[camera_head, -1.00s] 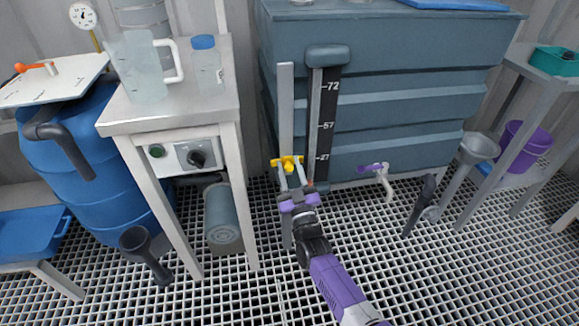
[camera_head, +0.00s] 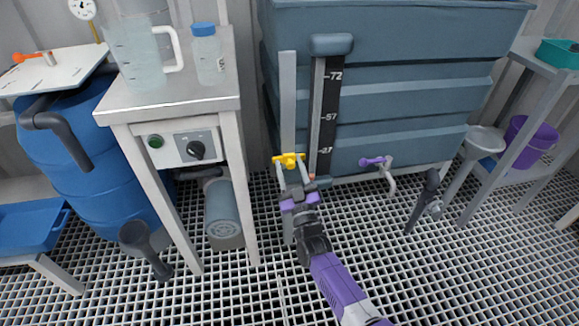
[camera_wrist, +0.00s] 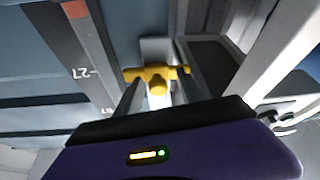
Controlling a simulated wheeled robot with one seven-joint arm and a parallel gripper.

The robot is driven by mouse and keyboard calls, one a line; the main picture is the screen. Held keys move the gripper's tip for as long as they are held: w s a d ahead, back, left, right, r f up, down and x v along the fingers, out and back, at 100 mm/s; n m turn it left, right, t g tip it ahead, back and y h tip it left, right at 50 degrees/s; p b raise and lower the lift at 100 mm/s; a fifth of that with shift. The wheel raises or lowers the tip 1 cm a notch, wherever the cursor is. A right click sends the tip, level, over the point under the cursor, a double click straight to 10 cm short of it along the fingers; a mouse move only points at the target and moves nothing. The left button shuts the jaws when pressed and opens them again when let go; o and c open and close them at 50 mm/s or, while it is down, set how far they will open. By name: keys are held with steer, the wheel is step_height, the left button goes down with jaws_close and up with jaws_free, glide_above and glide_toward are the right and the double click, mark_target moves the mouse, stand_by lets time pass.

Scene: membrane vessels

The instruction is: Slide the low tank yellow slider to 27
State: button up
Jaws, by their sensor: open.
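The yellow slider (camera_head: 289,160) sits on a grey vertical rail at the front left of the blue-grey tank (camera_head: 400,100). To its right is a black scale (camera_head: 328,120) marked 72, 57 and 27; the slider stands slightly lower than the 27 mark in the head view. My gripper (camera_head: 293,180) is open just below and in front of the slider. In the wrist view the slider (camera_wrist: 157,78) shows between my two fingers (camera_wrist: 155,92), its crossbar near their tips. Whether the fingers touch it I cannot tell.
A metal table (camera_head: 175,95) with a pitcher and a blue-capped bottle stands left of the rail. A purple-handled tap (camera_head: 378,163) juts from the tank's lower right. A grated floor (camera_head: 250,295) lies below, open in front.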

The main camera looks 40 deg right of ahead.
steer(key=shift+s, duration=0.15)
steer(key=p+v, duration=0.1)
steer(key=v, duration=0.6)
steer(key=shift+s+a+p, duration=0.2)
steer(key=shift+p, duration=0.1)
steer(key=shift+f, duration=0.15)
